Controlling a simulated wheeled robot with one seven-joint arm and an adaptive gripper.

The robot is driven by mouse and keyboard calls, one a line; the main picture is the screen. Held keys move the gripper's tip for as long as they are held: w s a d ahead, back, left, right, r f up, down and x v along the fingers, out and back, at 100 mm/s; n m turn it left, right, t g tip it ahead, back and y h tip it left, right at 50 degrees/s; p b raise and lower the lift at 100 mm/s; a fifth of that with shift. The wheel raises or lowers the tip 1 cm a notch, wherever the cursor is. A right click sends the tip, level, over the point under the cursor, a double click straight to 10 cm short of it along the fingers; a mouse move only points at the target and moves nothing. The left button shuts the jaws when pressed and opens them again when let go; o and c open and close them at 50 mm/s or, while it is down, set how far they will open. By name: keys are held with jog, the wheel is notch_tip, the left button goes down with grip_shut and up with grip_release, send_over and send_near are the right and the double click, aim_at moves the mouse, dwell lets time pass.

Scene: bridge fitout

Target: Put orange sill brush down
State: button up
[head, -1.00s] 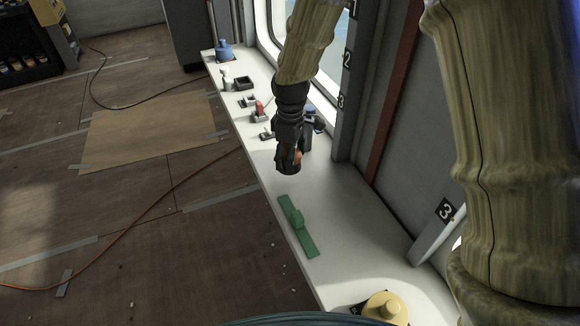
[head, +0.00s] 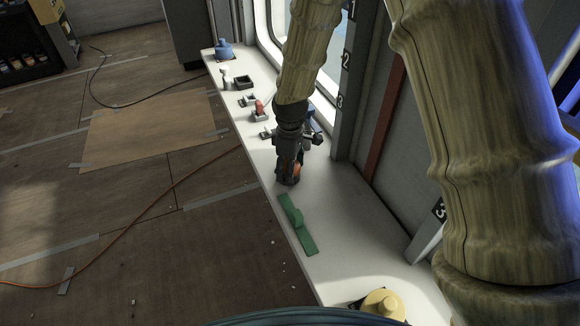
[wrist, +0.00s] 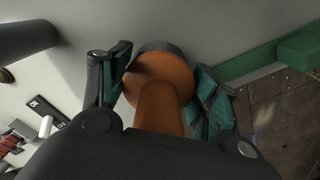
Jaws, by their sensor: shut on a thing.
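My gripper (head: 290,176) is low over the white sill (head: 340,215), behind the green flat tool with a raised grip. In the wrist view my gripper (wrist: 165,84) is shut on the orange sill brush (wrist: 160,105), with a finger on each side of it. The brush has an orange round body and handle and a dark round end towards the sill. In the head view only a small orange part of the brush (head: 297,170) shows between the dark fingers. I cannot tell whether its dark end touches the sill.
The green tool (head: 298,224) lies close in front of my gripper, near the sill's floor-side edge. A yellow round thing (head: 383,304) stands at the near end. A blue bottle (head: 223,50), a dark tray (head: 243,82) and a red-topped item (head: 260,108) stand farther back. Bare sill lies right of the green tool.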

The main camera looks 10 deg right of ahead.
jog(key=o, duration=1.5)
jog(key=shift+c, duration=0.2)
jog(key=shift+r+b, duration=1.5)
jog(key=shift+r, duration=4.6)
jog(key=shift+f+p, duration=1.55)
jog(key=shift+f, duration=4.6)
jog(key=shift+r, duration=0.1)
